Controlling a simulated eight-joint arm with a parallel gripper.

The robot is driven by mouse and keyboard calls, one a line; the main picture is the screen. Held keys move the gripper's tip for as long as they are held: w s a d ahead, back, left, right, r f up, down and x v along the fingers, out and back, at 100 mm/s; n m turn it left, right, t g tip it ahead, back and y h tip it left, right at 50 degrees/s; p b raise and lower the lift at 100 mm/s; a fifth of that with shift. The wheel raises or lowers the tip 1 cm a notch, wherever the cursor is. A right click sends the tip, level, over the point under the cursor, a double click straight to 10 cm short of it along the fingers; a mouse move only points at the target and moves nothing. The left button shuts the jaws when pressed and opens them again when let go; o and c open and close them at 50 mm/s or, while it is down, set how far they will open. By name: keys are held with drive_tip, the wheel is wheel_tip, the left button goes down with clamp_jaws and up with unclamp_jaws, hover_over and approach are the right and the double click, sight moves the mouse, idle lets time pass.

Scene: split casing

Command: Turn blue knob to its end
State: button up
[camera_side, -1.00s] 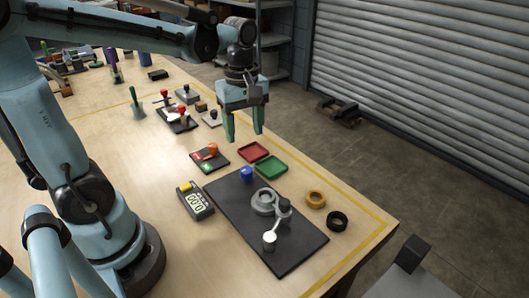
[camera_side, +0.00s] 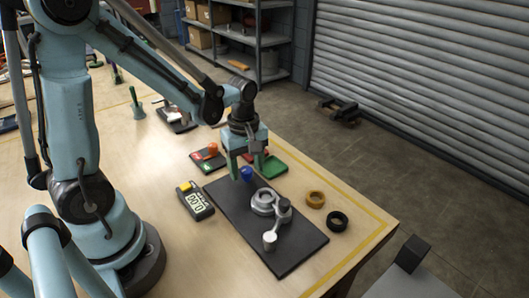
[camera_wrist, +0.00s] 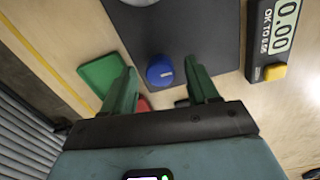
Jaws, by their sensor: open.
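The blue knob (camera_side: 246,173) stands at the back left end of a dark plate (camera_side: 292,255). In the wrist view the knob (camera_wrist: 160,72) shows a white pointer line on its top. My gripper (camera_side: 247,177) is open, with green fingers pointing down. In the side view the fingers are close to the knob, seemingly just behind and above it. In the wrist view my gripper (camera_wrist: 161,78) has one fingertip on each side of the knob, with space between. I cannot tell the exact height of the fingertips over the knob.
Grey metal casing parts (camera_side: 268,204) with an arm sit on the plate. A meter reading 0.00 (camera_side: 195,200) lies left of it. A green tray (camera_side: 273,166), an orange knob on a black base (camera_side: 210,154), an ochre ring (camera_side: 316,199) and a black ring (camera_side: 337,221) are nearby.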

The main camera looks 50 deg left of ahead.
drive_tip(key=c, duration=1)
drive_tip(key=shift+c, duration=0.2)
drive_tip(key=shift+m, duration=0.3)
drive_tip(key=m, duration=0.5)
drive_tip(key=shift+m, duration=0.3)
drive_tip(key=m, duration=1.2)
drive_tip(key=shift+m, duration=0.3)
drive_tip(key=m, duration=0.5)
drive_tip(key=shift+m, duration=0.3)
